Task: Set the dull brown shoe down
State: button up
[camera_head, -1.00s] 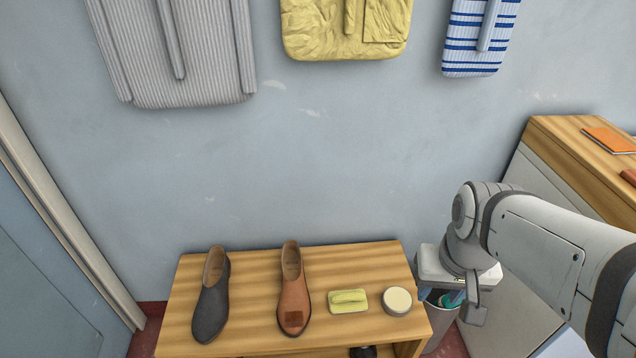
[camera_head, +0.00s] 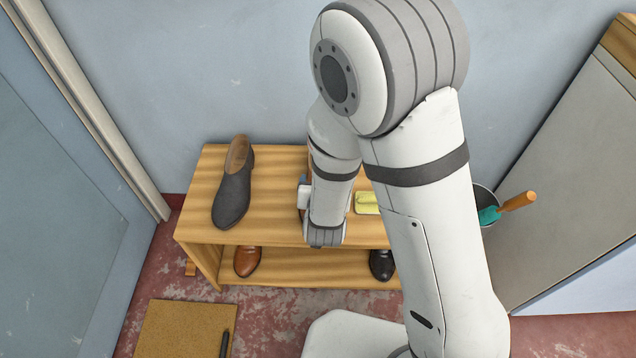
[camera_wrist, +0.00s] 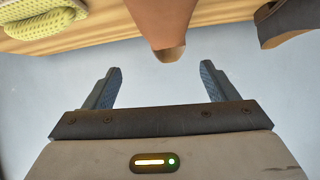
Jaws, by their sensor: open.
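The dull brown shoe (camera_wrist: 163,22) shows in the wrist view at the top middle, its heel end towards my gripper (camera_wrist: 160,74). My gripper is open, with its two blue fingers apart and nothing between their tips. The shoe's heel lies just beyond the gap, apart from both fingers. In the head view my arm covers most of the shoe and the gripper. The wooden bench top (camera_head: 275,170) is under the arm.
A dark grey shoe (camera_head: 234,188) stands on the bench at left. A yellow-green sponge (camera_head: 367,203) lies right of the arm. A brown shoe (camera_head: 247,261) and a black shoe (camera_head: 382,264) are on the lower shelf. A bin (camera_head: 485,199) stands at right.

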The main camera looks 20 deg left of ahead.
jog(key=shift+s+a+f+n+t+b, duration=0.2)
jog(key=shift+s+a+f+t, duration=0.2)
jog(key=shift+f, duration=0.2)
jog(key=shift+s+a+f+n+t+b, duration=0.1)
jog(key=shift+s+a+f+t+b, duration=0.1)
jog(key=shift+s+a+f+t, duration=0.3)
jog(key=x, duration=0.2)
jog(key=b+x, duration=0.1)
jog(key=x, duration=0.2)
jog(key=b+x, duration=0.1)
jog(key=x, duration=0.2)
jog(key=shift+d+r, duration=0.1)
jog(key=shift+d, duration=0.2)
jog(key=shift+r, duration=0.1)
jog(key=c, duration=1.4)
